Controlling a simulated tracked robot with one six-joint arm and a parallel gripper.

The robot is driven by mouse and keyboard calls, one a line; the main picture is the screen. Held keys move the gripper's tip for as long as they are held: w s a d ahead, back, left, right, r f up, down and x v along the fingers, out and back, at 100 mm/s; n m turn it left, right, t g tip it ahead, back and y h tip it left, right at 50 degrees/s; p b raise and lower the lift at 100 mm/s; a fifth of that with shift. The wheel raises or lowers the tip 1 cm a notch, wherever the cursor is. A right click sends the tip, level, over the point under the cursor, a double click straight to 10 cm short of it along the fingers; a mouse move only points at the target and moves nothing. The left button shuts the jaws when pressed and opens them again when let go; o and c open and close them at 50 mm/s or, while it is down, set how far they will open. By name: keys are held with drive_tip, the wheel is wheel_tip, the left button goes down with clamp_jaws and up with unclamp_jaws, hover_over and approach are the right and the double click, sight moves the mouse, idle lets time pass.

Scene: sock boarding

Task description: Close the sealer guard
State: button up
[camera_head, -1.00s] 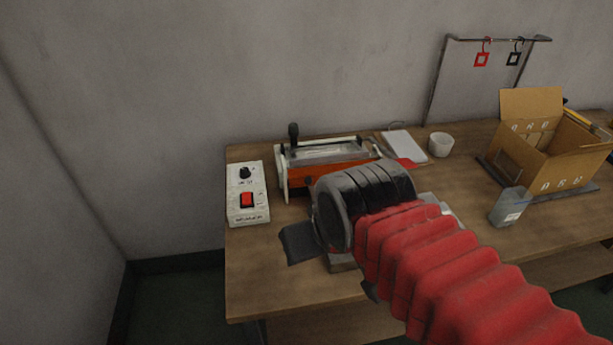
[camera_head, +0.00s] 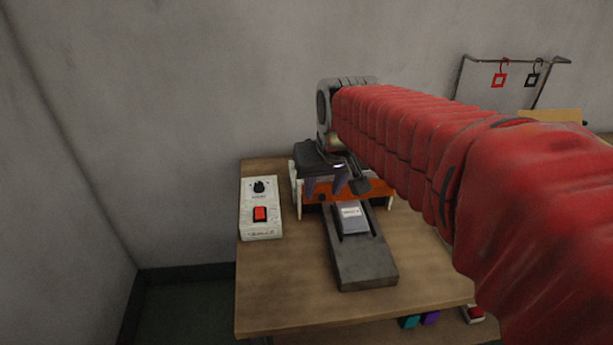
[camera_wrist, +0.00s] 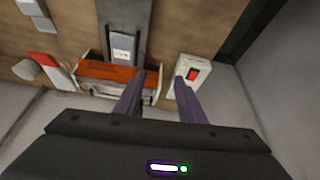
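The sealer (camera_head: 378,188) has an orange front and pale side frames. It stands at the back of the bench, and in the wrist view it shows as an orange bar (camera_wrist: 108,71) between the side frames. My gripper (camera_head: 323,192) is above the sealer, with its fingers pointing down. In the wrist view the two purple fingers of my gripper (camera_wrist: 160,80) are apart with nothing between them. My arm and gripper hide most of the sealer's top in the head view, so I cannot tell the guard's position. The guard's black knob does not show now.
A white control box (camera_head: 260,222) with a red switch stands left of the sealer. A dark grey ramp (camera_head: 362,265) bearing a small labelled pack (camera_head: 351,219) lies in front. A rack (camera_head: 462,80) with red and black tags stands at the back right. The bench's front left is clear.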

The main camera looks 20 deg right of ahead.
sight(322, 196)
drive_tip(key=w+d+f, duration=0.2)
drive_tip(key=w+d, duration=0.3)
drive_tip(key=w, duration=0.3)
drive_tip(key=shift+w+m, duration=0.35)
drive_tip(key=shift+m, duration=0.05)
drive_tip(key=shift+f, duration=0.15)
drive_tip(key=x, duration=1.3)
drive_tip(key=shift+d+f, duration=0.2)
drive_tip(key=shift+f, duration=0.15)
clamp_jaws()
